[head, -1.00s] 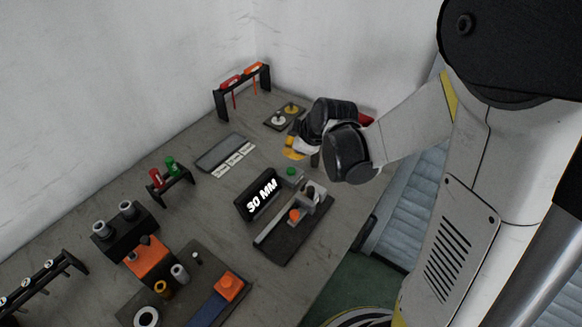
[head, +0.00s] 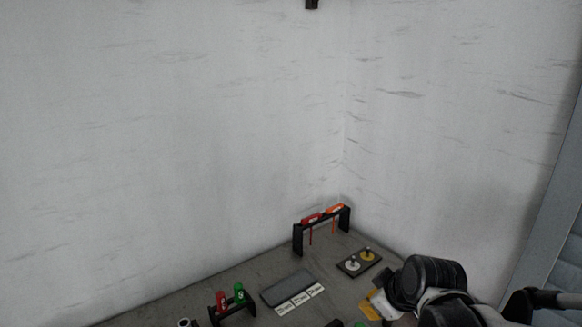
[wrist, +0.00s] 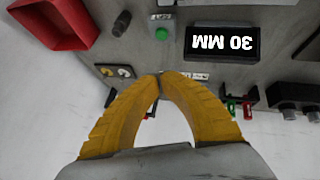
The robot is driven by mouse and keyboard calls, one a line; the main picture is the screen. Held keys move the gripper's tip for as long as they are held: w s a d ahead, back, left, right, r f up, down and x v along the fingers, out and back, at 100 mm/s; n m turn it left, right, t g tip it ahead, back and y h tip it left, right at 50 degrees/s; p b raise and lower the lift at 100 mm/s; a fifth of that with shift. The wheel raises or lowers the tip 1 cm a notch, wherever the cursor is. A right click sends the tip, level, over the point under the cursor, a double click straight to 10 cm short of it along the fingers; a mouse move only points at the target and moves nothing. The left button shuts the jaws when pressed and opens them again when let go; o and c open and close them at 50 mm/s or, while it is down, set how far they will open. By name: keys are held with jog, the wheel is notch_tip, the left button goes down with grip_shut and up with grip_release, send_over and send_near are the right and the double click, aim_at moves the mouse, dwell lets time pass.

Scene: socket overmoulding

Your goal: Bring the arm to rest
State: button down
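My gripper (wrist: 160,78) shows in the wrist view as two yellow fingers whose tips meet at the top, with nothing seen between the tips. The fingers hang over the grey table, apart from the display. In the head view my arm's dark wrist joints are at the lower right, and part of a yellow finger shows beside them. The fingertips cannot be made out there.
A display reading 30 MM (wrist: 222,43), a green button (wrist: 161,34) and a red bin (wrist: 55,22) show in the wrist view. In the head view a black rack (head: 298,240) with red and orange-handled tools stands near the corner. White walls (head: 200,120) rise behind the table.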

jog(key=s+r+m, duration=0.2)
jog(key=s+m, duration=0.2)
jog(key=s, duration=0.3)
jog(key=s+r+m+h, duration=0.1)
jog(key=s+m, duration=0.3)
jog(key=s, duration=0.4)
jog(key=shift+d+r, duration=0.25)
jog(key=shift+r, duration=0.6)
